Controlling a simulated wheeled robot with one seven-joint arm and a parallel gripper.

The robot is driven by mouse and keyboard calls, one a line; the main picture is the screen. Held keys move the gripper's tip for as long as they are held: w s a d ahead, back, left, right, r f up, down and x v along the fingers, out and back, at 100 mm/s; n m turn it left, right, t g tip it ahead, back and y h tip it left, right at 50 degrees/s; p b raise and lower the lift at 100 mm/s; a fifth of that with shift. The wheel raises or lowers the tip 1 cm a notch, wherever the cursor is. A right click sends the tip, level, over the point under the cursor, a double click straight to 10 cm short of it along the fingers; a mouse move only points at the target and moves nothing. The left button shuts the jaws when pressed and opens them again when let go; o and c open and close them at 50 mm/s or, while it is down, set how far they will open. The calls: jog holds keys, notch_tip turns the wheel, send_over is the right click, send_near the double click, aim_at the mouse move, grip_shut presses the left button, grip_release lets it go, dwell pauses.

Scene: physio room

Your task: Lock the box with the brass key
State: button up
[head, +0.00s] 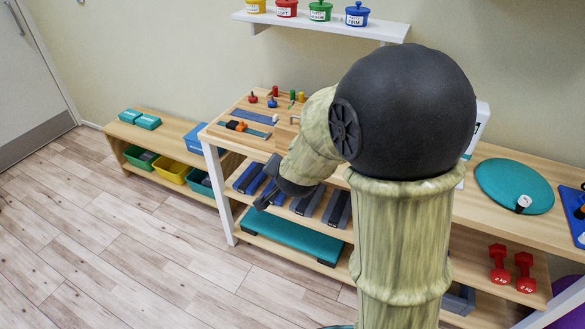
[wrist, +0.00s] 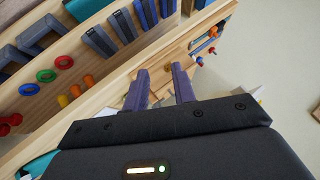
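My gripper (wrist: 158,72) shows in the wrist view with its two dark fingers apart and no object visible between them. It is over a light wooden surface (wrist: 160,62). A small brass-coloured round spot (wrist: 196,68) lies on that wood just right of the fingers; I cannot tell whether it is part of a lock. In the head view my gripper (head: 270,186) hangs in front of the wooden bench, partly behind my arm. I cannot make out the brass key or clearly identify the box in either view.
The bench carries a board with coloured pegs (head: 273,102), and grey-blue weights (head: 306,201) lie on its lower shelf. A teal disc (head: 514,186) lies at the right. Red dumbbells (head: 500,264) are below. Coloured rings (wrist: 46,76) show in the wrist view. The floor at left is clear.

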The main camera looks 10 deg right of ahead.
jog(key=w+a+f+m+t+h+b, duration=0.4)
jog(key=w+f+m+h+b, duration=0.4)
jog(key=m+b, duration=0.8)
notch_tip(320, 180, down, 3)
jog(key=t+h, duration=0.1)
jog(key=h, duration=0.1)
jog(key=shift+a+h+b, duration=0.15)
jog(key=shift+h+b, duration=0.15)
jog(key=shift+b, duration=0.05)
jog(key=b+x, duration=0.1)
jog(key=x, duration=1.6)
jog(key=shift+w+b, duration=0.2)
jog(key=shift+b, duration=0.1)
grip_shut()
